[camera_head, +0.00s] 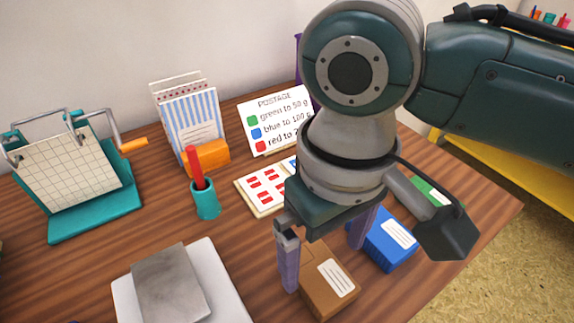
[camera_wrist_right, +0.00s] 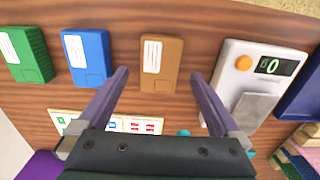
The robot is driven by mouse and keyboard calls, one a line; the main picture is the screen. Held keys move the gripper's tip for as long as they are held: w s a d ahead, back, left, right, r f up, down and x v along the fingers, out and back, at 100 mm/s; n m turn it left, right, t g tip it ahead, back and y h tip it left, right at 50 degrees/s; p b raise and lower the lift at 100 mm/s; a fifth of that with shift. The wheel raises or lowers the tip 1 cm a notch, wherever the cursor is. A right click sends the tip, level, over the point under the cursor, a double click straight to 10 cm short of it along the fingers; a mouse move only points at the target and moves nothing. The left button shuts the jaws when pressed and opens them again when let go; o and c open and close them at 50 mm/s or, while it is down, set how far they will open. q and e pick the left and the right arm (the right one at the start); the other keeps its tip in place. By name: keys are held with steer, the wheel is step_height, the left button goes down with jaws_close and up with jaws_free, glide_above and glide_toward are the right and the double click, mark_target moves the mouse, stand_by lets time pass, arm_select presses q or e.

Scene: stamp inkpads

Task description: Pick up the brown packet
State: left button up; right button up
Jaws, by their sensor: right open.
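The brown packet (camera_head: 322,294) with a white label lies flat on the wooden table, near the front in the head view. In the right wrist view the brown packet (camera_wrist_right: 163,82) shows whole, between the two finger lines. My right gripper (camera_head: 324,268) is open and empty, pointing down over the packet, with one finger to its left and one towards its far right. In the wrist view the gripper (camera_wrist_right: 160,73) has its fingers apart on both sides of the packet. I cannot tell the exact height of the fingertips. My left gripper is not in view.
A blue packet (camera_head: 382,247) lies close to the right, and a green packet (camera_head: 424,187) beyond it. A scale (camera_head: 224,278) with a grey plate stands left. A stamp sheet (camera_head: 250,185), teal cup (camera_head: 206,201) and postage sign (camera_head: 271,112) stand behind.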

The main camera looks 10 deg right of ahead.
mark_target(320, 271)
arm_select(q)
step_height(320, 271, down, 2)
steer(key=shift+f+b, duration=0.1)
steer(key=shift+b, duration=0.8)
arm_select(e)
step_height(320, 271, down, 5)
steer(key=shift+w, duration=0.15)
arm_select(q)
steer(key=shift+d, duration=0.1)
arm_select(e)
steer(key=c, duration=1.5)
steer(key=shift+r, duration=0.1)
steer(key=shift+c, duration=0.2)
